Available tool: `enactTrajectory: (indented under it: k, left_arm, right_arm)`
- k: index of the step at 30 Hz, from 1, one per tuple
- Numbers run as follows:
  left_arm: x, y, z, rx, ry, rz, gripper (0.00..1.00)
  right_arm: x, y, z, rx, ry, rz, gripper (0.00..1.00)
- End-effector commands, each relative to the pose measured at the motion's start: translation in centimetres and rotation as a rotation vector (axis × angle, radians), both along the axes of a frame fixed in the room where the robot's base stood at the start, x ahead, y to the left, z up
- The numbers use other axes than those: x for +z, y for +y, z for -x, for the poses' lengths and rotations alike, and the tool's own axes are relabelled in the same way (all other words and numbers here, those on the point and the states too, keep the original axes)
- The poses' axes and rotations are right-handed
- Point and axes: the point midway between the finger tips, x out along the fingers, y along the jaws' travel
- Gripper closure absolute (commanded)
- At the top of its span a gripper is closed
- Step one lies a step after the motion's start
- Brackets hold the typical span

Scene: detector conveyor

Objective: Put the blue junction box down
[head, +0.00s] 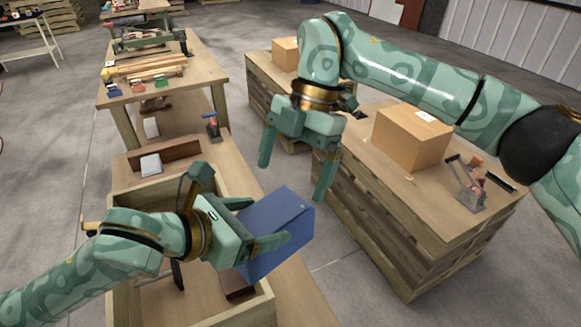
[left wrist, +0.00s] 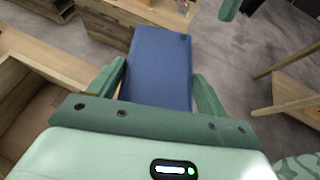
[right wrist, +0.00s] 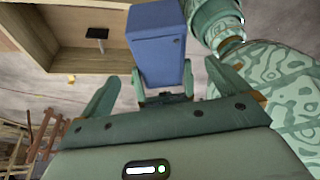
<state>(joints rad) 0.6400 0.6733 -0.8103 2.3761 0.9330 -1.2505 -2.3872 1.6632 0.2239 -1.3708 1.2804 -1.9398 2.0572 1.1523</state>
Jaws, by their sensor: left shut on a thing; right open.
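The blue junction box (head: 277,232) is a plain blue block held in my left gripper (head: 264,222), over the right side of an open wooden tray (head: 262,305). In the left wrist view the box (left wrist: 160,68) sits between the two fingers of my left gripper (left wrist: 162,88). The box also shows in the right wrist view (right wrist: 157,48), just beyond the fingers of my right gripper (right wrist: 165,85). In the head view my right gripper (head: 295,178) hangs above and behind the box, fingers apart, empty and not touching it.
A pallet stack (head: 420,245) at right carries a cardboard box (head: 412,137) and a red and grey tool (head: 472,185). Another cardboard box (head: 285,54) stands farther back. A workbench (head: 190,72) with wood strips and small coloured blocks is at back left. A white item (head: 151,165) lies near the tray.

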Motion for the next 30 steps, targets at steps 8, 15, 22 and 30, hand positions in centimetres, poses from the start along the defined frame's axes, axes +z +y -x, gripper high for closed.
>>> enactTrajectory:
  k: [8, 15, 22, 30]
  left_arm:
    - [0.3, 0.0, 0.0, 0.0, -0.006, 0.004, 0.94]
    - [0.3, 0.0, 0.0, 0.0, -0.006, 0.004, 0.94]
    - [0.3, 0.0, 0.0, 0.0, -0.006, 0.004, 0.94]
    - [0.3, 0.0, 0.0, 0.0, -0.006, 0.004, 0.94]
  right_arm:
    - [-3.1, 0.9, 0.9, -0.057, 0.014, 0.015, 0.0]
    - [-7.8, 2.2, 2.3, -0.056, 0.013, 0.015, 0.0]
    - [-10.5, 2.9, 3.1, -0.057, 0.012, 0.016, 0.0]
    - [-11.1, 3.1, 3.3, -0.057, 0.01, 0.016, 0.0]
